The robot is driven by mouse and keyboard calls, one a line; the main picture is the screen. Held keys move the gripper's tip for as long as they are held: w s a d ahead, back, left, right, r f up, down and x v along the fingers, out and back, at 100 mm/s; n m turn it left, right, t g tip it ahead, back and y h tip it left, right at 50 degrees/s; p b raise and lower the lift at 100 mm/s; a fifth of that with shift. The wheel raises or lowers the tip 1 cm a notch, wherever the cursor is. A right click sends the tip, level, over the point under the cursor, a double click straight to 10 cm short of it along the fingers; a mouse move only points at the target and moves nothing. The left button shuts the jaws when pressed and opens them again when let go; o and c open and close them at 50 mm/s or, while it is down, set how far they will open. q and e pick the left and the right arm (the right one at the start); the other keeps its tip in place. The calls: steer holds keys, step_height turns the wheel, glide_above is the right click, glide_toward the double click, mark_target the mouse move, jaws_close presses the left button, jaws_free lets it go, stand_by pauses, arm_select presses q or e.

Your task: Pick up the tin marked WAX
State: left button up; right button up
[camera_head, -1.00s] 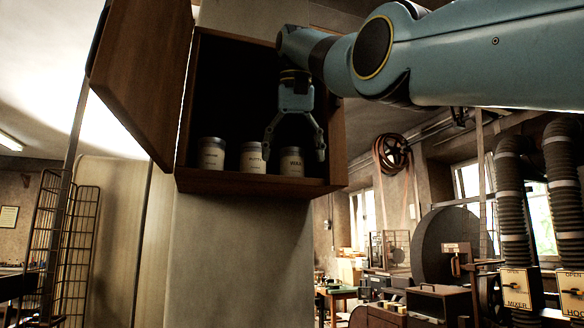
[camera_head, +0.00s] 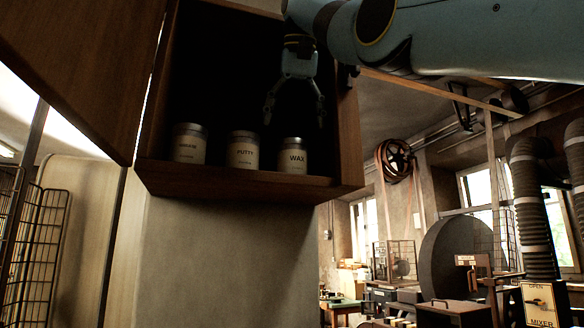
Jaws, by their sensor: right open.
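The tin marked WAX (camera_head: 291,157) stands upright in an open wooden wall cabinet (camera_head: 250,184), the rightmost of three pale tins. The tin marked PUTTY (camera_head: 243,152) stands to its left, and a third tin (camera_head: 188,145) with a label too dark to read stands at the far left. My right gripper (camera_head: 294,112) hangs fingers down, open and empty, above the WAX tin and apart from it. My left gripper is not in view.
The cabinet door (camera_head: 85,65) is swung open to the left. The cabinet's right side wall (camera_head: 348,140) is close to my right gripper. Workshop machines stand far behind at the right.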

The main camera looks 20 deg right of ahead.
mark_target(292, 143)
steer(key=x, duration=0.4)
steer(key=shift+s, duration=0.1)
steer(key=shift+w+f, duration=0.4)
steer(key=shift+f, duration=0.2)
steer(key=p+x, duration=0.3)
steer(key=x, duration=0.1)
steer(key=shift+w+p, duration=0.15)
steer(key=shift+p, duration=0.2)
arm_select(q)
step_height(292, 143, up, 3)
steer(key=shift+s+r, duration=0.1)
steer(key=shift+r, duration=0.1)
arm_select(e)
steer(key=shift+f, duration=0.15)
steer(key=shift+c, duration=0.2)
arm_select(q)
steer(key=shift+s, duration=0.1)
arm_select(e)
steer(key=c, duration=1.4)
steer(key=shift+c, duration=0.2)
